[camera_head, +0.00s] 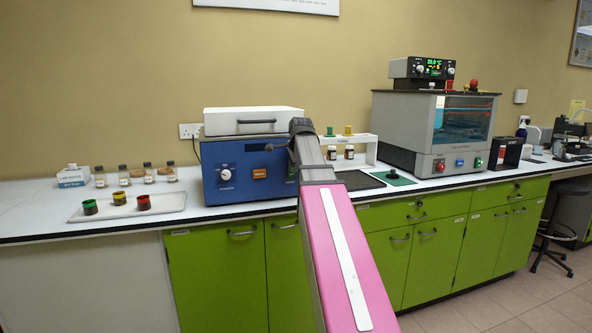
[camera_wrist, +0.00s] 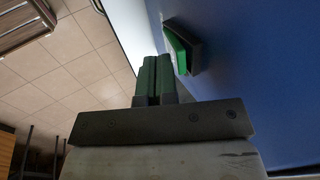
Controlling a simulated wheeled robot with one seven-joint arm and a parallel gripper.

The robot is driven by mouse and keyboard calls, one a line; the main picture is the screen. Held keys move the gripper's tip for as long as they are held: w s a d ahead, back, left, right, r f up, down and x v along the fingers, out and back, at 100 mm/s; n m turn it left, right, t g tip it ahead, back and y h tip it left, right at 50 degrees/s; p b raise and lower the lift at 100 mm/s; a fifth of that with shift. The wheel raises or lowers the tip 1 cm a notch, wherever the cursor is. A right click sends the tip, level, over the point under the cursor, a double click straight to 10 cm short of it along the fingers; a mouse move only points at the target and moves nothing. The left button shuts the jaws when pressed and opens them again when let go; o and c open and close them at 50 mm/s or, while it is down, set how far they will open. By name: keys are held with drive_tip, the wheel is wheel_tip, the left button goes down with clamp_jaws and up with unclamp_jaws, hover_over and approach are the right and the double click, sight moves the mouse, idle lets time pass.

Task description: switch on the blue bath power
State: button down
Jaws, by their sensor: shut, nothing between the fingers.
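The blue bath (camera_head: 240,190) is a blue box with a white lid (camera_head: 253,121) on the counter. In the wrist view a green rocker switch (camera_wrist: 178,52) in a dark frame stands out from the blue front panel (camera_wrist: 260,80). My gripper (camera_wrist: 157,60) is shut and empty, its green-padded fingertips just beside the switch. Contact cannot be told. In the head view my arm covers the bath's right edge and hides the fingertips.
A tray (camera_head: 85,216) with several coloured jars lies left of the bath. A white shelf (camera_head: 360,141) with bottles stands to the right. Green cabinets (camera_head: 230,275) are below the counter.

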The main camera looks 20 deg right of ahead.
idle(0.3)
drive_tip(key=shift+w+r, duration=0.2)
drive_tip(key=shift+w, duration=0.3)
drive_tip(key=shift+r, duration=0.15)
drive_tip(key=shift+r, duration=0.65)
